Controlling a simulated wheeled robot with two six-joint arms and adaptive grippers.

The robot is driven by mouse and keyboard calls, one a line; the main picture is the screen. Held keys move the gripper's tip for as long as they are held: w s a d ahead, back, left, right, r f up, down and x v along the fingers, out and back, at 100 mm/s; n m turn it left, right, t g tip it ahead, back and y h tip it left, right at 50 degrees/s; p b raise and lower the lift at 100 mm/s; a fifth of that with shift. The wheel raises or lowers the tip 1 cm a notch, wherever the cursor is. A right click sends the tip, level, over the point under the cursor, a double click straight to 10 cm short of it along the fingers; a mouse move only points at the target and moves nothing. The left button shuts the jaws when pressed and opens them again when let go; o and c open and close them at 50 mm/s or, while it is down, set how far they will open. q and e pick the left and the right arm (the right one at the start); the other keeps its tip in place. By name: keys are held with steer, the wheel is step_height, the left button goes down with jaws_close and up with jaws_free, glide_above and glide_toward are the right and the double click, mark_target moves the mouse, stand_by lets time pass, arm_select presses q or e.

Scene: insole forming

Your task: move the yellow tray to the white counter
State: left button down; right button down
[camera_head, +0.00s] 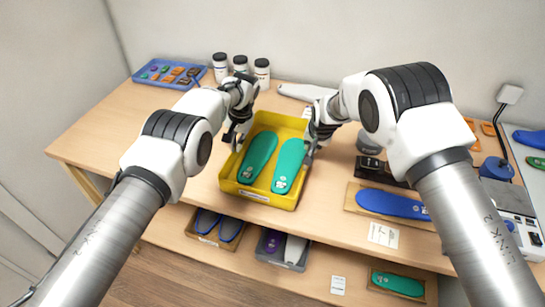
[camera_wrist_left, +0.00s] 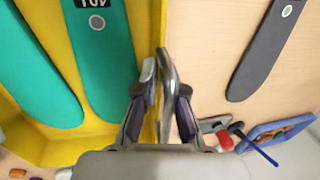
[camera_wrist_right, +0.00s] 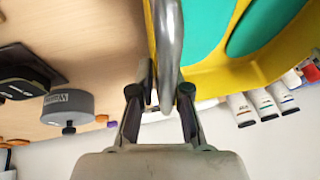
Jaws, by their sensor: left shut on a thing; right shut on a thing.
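The yellow tray (camera_head: 289,203) sits on the wooden table in the head view, with two green insoles (camera_head: 258,158) (camera_head: 289,166) lying in it. My left gripper (camera_head: 236,138) is at the tray's left side. In the left wrist view its fingers (camera_wrist_left: 166,92) are shut on a metal handle (camera_wrist_left: 171,70) at the tray's side. My right gripper (camera_head: 312,143) is at the right side. In the right wrist view its fingers (camera_wrist_right: 166,92) are shut on the other metal handle (camera_wrist_right: 168,40). I cannot make out the white counter.
A blue tray of small parts (camera_head: 150,74) and several white bottles (camera_head: 262,70) stand at the back. A blue insole on a board (camera_head: 390,204) lies right of the tray. A white device (camera_head: 522,232) is at the far right. The table's left part is clear.

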arm_select(q)
steer(key=shift+a, duration=0.1)
arm_select(e)
steer(key=shift+r, duration=0.1)
